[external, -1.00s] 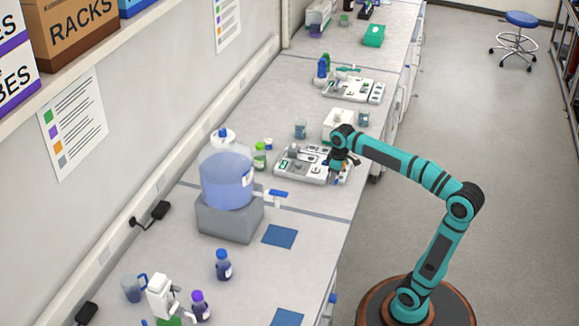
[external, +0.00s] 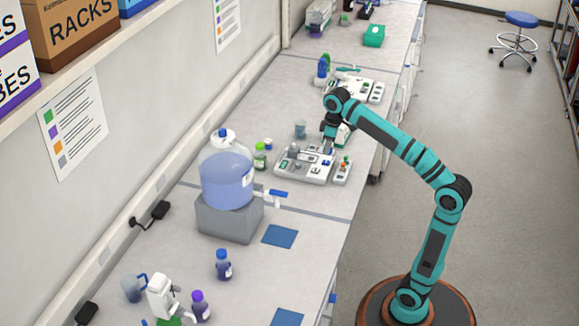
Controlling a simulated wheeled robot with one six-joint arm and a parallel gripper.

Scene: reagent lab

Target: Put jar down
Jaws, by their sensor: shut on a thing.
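My gripper (external: 328,148) points down over the back part of the white and grey tray (external: 290,178) on the bench. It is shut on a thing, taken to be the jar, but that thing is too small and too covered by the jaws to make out. I cannot tell whether it touches the tray or hangs above it.
A blue-tinted beaker (external: 300,129) and a green bottle (external: 260,157) stand left of my gripper. A large blue-filled carboy (external: 228,180) sits on a grey block (external: 228,221). A blue mat (external: 280,236) lies on clear bench nearer the camera.

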